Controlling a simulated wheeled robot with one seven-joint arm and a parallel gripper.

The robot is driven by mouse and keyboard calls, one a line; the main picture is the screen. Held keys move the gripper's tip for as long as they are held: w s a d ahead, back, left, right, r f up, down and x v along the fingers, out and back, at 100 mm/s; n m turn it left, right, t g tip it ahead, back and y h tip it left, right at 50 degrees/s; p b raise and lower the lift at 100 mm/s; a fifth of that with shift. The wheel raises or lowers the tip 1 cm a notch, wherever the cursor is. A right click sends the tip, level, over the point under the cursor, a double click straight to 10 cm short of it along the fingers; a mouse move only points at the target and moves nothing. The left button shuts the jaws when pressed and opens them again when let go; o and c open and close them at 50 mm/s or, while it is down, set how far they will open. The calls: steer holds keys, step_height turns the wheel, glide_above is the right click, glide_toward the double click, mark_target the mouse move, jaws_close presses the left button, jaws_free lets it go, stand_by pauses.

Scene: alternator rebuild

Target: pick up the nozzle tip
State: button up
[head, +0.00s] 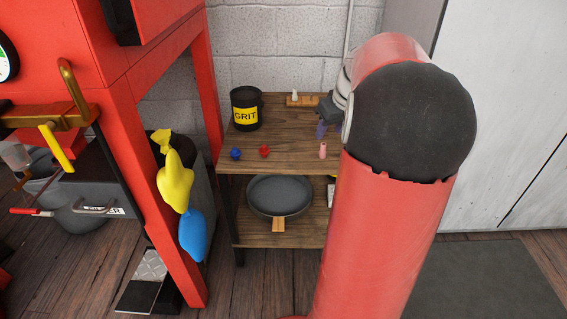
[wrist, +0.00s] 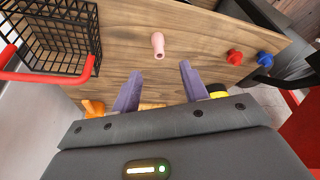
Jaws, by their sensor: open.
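A small pink tapered piece with a hole in its end, which looks like the nozzle tip (head: 323,151), stands on the upper wooden shelf near its front edge. In the wrist view the nozzle tip (wrist: 158,45) is beyond my fingertips, roughly centred between them. My gripper (wrist: 158,76) is open, its two purple fingers apart with nothing between them. In the head view my gripper (head: 321,130) is above the shelf, just behind the nozzle tip, and my arm hides part of it.
A red knob-like piece (head: 264,151) and a blue one (head: 236,153) lie left on the upper shelf (head: 285,165). A black GRIT can (head: 246,108) and a wooden block (head: 300,101) stand behind. A grey pan (head: 280,195) is below. A wire basket (wrist: 55,40) shows in the wrist view.

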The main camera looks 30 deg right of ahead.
mark_target(322, 157)
steer(key=x, duration=0.4)
steer(key=b+x, duration=0.1)
steer(key=x, duration=0.2)
steer(key=shift+f, duration=0.5)
steer(key=shift+c, duration=0.3)
jaws_close()
